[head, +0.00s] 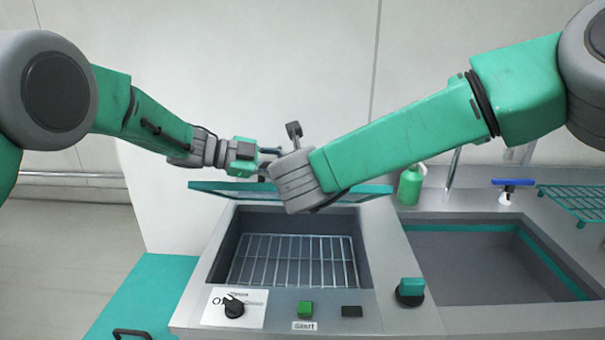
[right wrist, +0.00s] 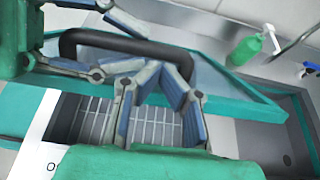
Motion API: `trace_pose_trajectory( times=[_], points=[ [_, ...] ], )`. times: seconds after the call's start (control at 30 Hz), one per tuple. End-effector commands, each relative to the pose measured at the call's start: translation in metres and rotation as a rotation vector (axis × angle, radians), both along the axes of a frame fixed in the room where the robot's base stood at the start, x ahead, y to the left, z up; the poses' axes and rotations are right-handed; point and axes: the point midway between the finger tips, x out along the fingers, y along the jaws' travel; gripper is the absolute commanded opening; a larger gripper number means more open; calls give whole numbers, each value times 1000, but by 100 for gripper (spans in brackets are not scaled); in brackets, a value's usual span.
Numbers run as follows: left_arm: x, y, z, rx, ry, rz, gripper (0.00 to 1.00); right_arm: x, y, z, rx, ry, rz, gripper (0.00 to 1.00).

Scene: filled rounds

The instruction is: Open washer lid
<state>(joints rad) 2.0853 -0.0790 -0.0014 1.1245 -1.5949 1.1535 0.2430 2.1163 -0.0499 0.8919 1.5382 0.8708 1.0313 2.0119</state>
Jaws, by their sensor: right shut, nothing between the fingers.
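The washer lid, a clear pane in a teal frame (head: 218,187), stands raised above the open washer tub (head: 365,272). The right wrist view shows the lid frame (right wrist: 250,103) and its black handle (right wrist: 95,37). My left gripper (head: 278,151) is at the lid from the left. In the right wrist view, its blue-padded fingers are apart, around the left part of the handle. My right gripper (right wrist: 150,72) is shut and empty, just in front of the handle and over the tub. In the head view, my right wrist hides its fingers and part of the lid.
A wire rack (head: 290,262) lies inside the tub. The front panel has a black knob (head: 234,307) and a green start button (head: 305,309). At the right are a sink basin (head: 480,265), a green bottle (head: 410,187) and a blue-handled tap (head: 512,183).

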Motion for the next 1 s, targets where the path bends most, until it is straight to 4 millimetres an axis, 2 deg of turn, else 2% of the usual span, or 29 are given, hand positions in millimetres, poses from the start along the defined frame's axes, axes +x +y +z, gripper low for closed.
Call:
trace_pose_trajectory(
  times=[0.37, 0.6, 0.83, 0.9, 1.0],
  points=[
    [-1, -4, 0, -2, 1, -5, 0, 2, 0, 1, -1, 1, 0, 0],
    [-3, -4, -1, -1, 3, -9, 0, 19, -1, 21, 3, -6, -3, 0],
    [-6, -4, -6, 0, 11, -15, 0, 20, -1, 28, -1, -16, -6, 0],
    [-7, -4, -6, 0, 11, -15, 32, 20, -1, 28, 0, -17, -8, 0],
    [-6, -3, -6, 1, 11, -15, 34, 20, -2, 28, 0, -17, -9, 0]
  ],
)
